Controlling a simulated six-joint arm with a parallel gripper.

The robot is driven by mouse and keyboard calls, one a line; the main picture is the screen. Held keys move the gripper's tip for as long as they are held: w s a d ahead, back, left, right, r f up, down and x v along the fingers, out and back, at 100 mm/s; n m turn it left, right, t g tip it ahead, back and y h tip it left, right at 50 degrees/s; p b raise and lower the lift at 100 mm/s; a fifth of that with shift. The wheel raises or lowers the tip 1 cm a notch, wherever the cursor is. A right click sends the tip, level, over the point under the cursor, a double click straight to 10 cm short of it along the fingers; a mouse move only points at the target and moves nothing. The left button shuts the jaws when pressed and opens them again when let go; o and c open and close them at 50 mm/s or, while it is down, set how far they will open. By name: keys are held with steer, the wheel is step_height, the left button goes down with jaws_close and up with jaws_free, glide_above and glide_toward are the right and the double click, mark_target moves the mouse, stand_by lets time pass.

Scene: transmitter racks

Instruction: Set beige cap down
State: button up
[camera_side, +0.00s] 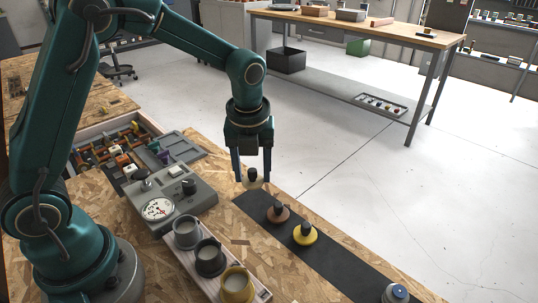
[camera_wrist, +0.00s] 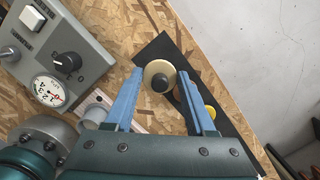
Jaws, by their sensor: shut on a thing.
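My gripper (camera_side: 252,182) points down with its two blue fingers on either side of the beige cap (camera_side: 254,185), which has a black knob on top. The wrist view also shows my gripper (camera_wrist: 161,73) shut on the beige cap (camera_wrist: 150,70) at its fingertips. The cap looks level, at the far end of the dark mat (camera_side: 245,202). I cannot tell whether its underside touches the surface. A brown cap (camera_side: 284,217) and a yellow cap (camera_side: 304,239) stand on the mat, with a blue-and-white cap (camera_side: 396,292) at its near end.
A wooden rack (camera_side: 263,295) holds a grey cup (camera_side: 187,240), a dark cup (camera_side: 208,268) and a yellow cup (camera_side: 236,291). A grey panel (camera_side: 193,202) with a dial and knob stands left of my gripper. The mat between the yellow and blue-and-white caps is bare.

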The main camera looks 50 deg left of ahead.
mark_target(260, 183)
steer(key=shift+w+d+f, duration=0.35)
steer(key=shift+d+f, duration=0.1)
steer(key=shift+d, duration=0.3)
steer(key=shift+f, duration=2)
steer(key=shift+f, duration=0.2)
steer(key=o, duration=1.3)
steer(key=shift+r, duration=0.1)
